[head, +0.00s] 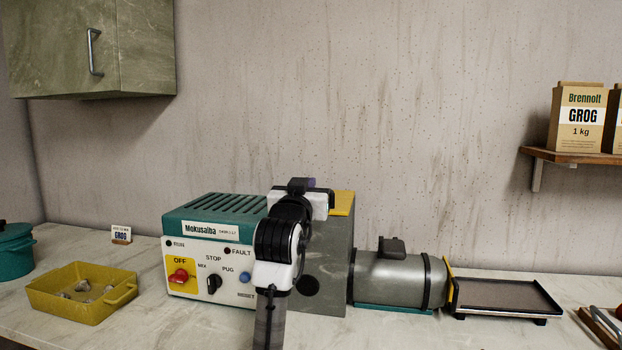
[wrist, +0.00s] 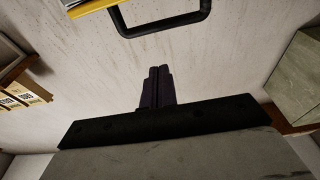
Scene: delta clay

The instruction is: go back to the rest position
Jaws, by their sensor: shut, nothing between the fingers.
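My gripper (wrist: 160,72) shows in the wrist view as two dark fingers pressed together, with nothing between them. In the head view my arm rises in front of the teal and grey Mokusaiba machine (head: 190,232) and hides part of its front. The gripper end (head: 301,184) is at the top of the arm, around the height of the machine's top, near its yellow part (head: 342,203). From this view I cannot tell whether it touches the machine. The wrist view faces the stained wall, with a black handle-like bar (wrist: 165,28) at the top.
A yellow tray (head: 68,309) with small lumps and a teal pot (head: 12,250) stand at the left. The machine's barrel (head: 400,280) and a dark tray (head: 505,296) extend right. A cabinet (head: 60,50) hangs upper left; a shelf (head: 575,156) with grog bags is right.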

